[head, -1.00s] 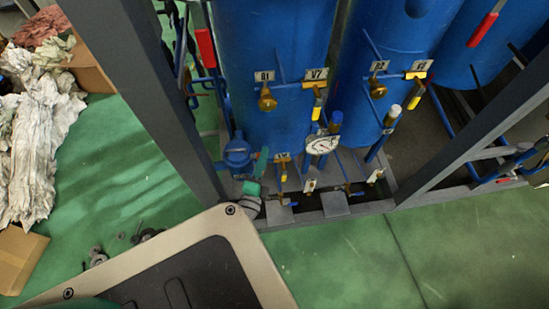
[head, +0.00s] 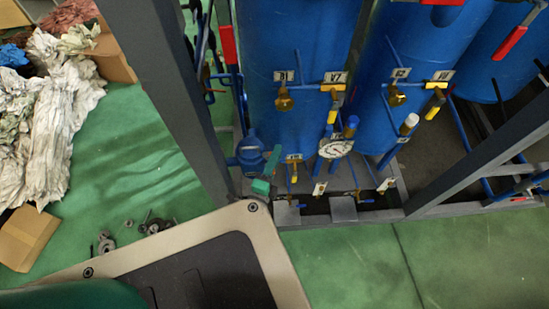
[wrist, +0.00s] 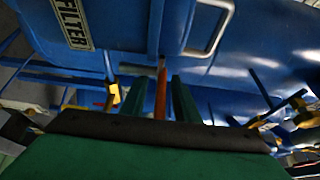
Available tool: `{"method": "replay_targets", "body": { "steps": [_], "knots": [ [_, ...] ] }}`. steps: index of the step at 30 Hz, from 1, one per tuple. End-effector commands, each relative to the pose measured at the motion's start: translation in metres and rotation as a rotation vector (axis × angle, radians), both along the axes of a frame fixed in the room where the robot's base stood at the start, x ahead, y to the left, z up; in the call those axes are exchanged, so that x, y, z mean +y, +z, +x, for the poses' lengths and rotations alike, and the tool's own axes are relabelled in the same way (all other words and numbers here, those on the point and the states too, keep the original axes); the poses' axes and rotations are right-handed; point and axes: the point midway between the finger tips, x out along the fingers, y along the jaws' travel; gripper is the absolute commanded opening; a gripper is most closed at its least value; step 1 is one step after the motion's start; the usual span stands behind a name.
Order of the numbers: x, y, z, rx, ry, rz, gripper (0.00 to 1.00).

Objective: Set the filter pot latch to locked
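In the wrist view, a blue vessel with a FILTER label (wrist: 72,22) fills the upper part, with a pale bent handle (wrist: 208,30) on its front. An orange-red lever (wrist: 161,88) hangs below it, probably the latch; whether it is locked cannot be told. My gripper (wrist: 158,92) has its two green fingers apart, one on each side of the lever, with visible gaps. Contact with the lever cannot be confirmed.
Yellow-marked valves (wrist: 112,94) and blue pipes lie near the fingers in the wrist view. In the head view, blue tanks (head: 300,60) stand within a grey frame (head: 165,90). A gauge (head: 335,148) and small valves sit low. Rags (head: 50,110) and a carton (head: 27,238) lie left.

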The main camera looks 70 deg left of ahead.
Motion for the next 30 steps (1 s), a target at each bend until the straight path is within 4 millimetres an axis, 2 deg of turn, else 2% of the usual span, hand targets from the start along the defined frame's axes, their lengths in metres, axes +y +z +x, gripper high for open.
{"method": "replay_targets", "body": {
  "steps": [8,30],
  "knots": [
    [-0.01,0.0,-0.011,-0.001,0.002,0.001,0.28],
    [-0.073,-0.001,-0.069,0.003,-0.002,-0.001,0.28]
  ]
}}
